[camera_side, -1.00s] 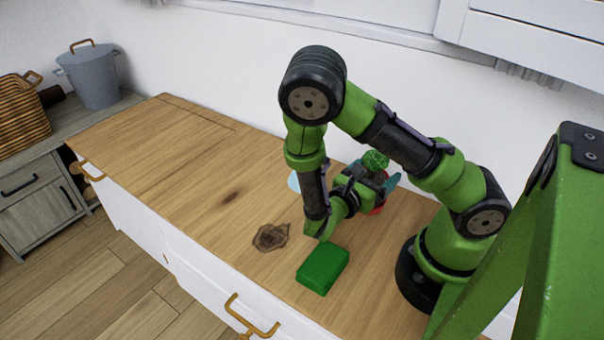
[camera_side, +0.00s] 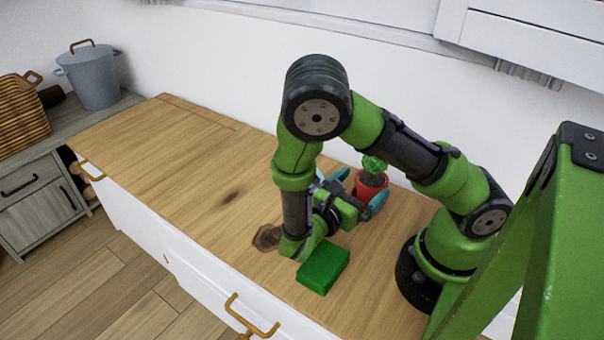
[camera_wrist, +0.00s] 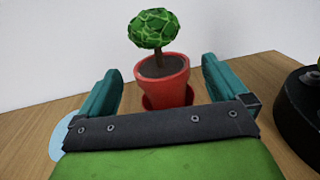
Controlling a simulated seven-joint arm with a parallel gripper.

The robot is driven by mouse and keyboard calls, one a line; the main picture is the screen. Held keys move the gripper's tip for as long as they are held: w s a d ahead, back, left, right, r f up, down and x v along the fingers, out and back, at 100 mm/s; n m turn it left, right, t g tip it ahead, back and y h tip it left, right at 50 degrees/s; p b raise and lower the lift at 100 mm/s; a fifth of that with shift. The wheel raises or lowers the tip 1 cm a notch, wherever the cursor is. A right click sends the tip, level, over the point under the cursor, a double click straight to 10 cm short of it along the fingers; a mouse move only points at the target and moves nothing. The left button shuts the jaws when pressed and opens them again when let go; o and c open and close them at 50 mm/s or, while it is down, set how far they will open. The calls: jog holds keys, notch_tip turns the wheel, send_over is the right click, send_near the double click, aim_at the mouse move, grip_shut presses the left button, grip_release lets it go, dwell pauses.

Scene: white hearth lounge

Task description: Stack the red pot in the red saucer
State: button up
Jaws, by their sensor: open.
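The red pot (camera_side: 370,187) holds a small round green tree (camera_side: 374,165) and stands upright near the wall. In the wrist view the red pot (camera_wrist: 162,84) stands ahead of my gripper (camera_wrist: 160,76), in the gap between its teal fingers. My gripper (camera_side: 362,188) is open, level and low over the counter. I see no finger pressing the pot. The pot's underside is hidden by the gripper body.
A green block (camera_side: 323,268) lies near the counter's front edge, just below my wrist. A light blue disc (camera_wrist: 68,135) lies left of the gripper. A dark knot mark (camera_side: 267,237) is in the wood. The left half of the counter (camera_side: 170,150) is clear.

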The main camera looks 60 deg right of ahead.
jog(key=a, duration=0.4)
jog(key=shift+w+a, duration=0.25)
jog(key=shift+w, duration=0.05)
jog(key=shift+a, duration=0.45)
jog(key=m+g+y, duration=0.1)
jog(key=r+m+y, duration=0.1)
jog(key=shift+s+d+m+g+y, duration=0.1)
jog(key=shift+s+m+g+y, duration=0.2)
jog(key=shift+s+g, duration=0.1)
jog(key=w+a+r+m+t+y, duration=0.1)
jog(key=a+r+m+t+y, duration=0.1)
jog(key=r+m+t+y, duration=0.3)
jog(key=w+a+r+m+t+y, duration=0.1)
jog(key=r+m+t+y, duration=0.5)
jog(key=r+m+y, duration=0.6)
jog(key=shift+a+r+m, duration=0.25)
jog(key=shift+a+m, duration=0.25)
jog(key=shift+a, duration=0.05)
